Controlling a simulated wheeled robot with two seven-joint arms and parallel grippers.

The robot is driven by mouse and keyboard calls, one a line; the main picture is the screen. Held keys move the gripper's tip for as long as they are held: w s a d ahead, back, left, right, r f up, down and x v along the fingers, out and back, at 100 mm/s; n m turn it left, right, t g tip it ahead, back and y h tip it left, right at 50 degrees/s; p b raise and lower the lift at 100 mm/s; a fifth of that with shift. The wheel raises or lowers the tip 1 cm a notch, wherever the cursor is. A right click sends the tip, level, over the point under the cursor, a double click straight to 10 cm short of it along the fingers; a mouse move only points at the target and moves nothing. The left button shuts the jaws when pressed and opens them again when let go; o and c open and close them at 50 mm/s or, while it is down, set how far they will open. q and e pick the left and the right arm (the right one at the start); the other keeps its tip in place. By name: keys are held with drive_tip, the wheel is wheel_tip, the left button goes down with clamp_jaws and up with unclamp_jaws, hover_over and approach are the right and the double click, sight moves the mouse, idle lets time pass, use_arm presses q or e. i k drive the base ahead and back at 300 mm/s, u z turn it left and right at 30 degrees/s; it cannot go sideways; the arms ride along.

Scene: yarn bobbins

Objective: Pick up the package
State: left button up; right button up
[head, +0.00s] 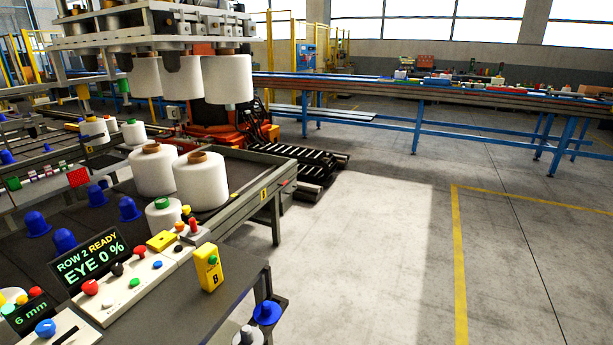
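No boxed package shows; the white yarn packages are the closest match. Two large white yarn bobbins with brown cores stand upright on the dark table, the front one (201,183) slightly right of the rear one (152,171). A smaller white bobbin (163,217) with a green top stands in front of them. Several more white bobbins hang under an overhead frame, the rightmost one (227,79) among them. Neither of my grippers is in view.
A control panel with a display (92,258) and colored knobs lies in front of the bobbins. A yellow box (209,267) stands near the table's right edge. Blue cones (37,224) stand at left. Open floor (380,240) lies to the right.

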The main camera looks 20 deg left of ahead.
sight(162, 213)
drive_tip(key=i, duration=2.3)
drive_tip(key=u, duration=0.65)
drive_tip(key=i, duration=1.3)
drive_tip(key=u, duration=1.65)
drive_tip(key=i, duration=1)
drive_tip(key=u, duration=0.7)
